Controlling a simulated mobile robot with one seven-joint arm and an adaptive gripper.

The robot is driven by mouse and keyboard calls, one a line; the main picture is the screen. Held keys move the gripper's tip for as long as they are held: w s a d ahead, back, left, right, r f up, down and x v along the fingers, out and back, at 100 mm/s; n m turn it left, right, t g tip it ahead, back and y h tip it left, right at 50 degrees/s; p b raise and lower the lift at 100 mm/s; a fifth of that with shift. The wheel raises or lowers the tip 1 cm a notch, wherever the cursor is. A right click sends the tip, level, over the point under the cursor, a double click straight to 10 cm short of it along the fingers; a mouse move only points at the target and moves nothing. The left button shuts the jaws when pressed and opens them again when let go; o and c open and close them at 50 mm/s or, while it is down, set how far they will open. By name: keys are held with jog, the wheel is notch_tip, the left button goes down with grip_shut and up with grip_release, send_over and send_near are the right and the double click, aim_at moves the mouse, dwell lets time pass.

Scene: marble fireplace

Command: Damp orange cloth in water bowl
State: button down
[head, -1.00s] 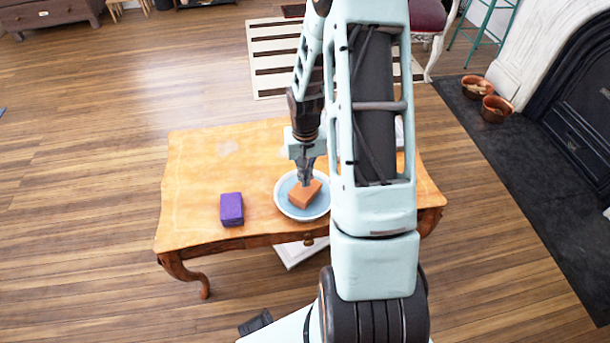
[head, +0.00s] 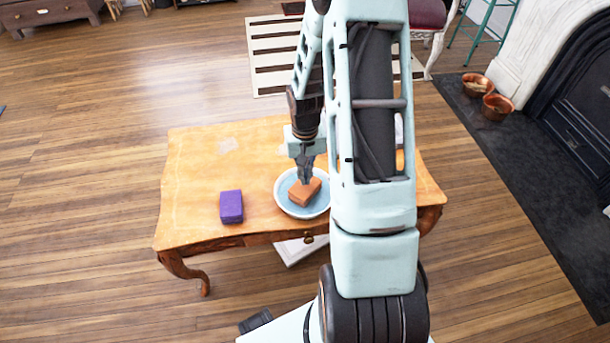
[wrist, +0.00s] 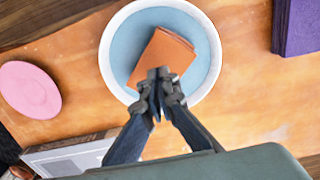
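The orange cloth (head: 304,193) is a thick folded block inside the round white-rimmed bowl (head: 283,205), against light blue water. In the wrist view the cloth (wrist: 160,55) lies at a slant in the bowl (wrist: 107,55), with blue around it. My gripper (head: 305,179) reaches down over the bowl. Its fingertips (wrist: 160,84) are close together at the near end of the cloth and appear shut on it. The fingers hide that end, so the exact contact is unclear.
A purple folded block (head: 231,206) lies on the wooden table (head: 190,180) left of the bowl. The wrist view shows a pink round dish (wrist: 30,90) and a framed flat item (wrist: 75,155). The table's left part is clear.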

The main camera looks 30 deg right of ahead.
jog(key=shift+f+b, duration=0.7)
jog(key=shift+f, duration=0.3)
dwell(0.4)
jog(key=shift+r, duration=0.15)
dwell(0.5)
jog(key=shift+r+p, duration=2.35)
jog(key=shift+r, duration=0.6)
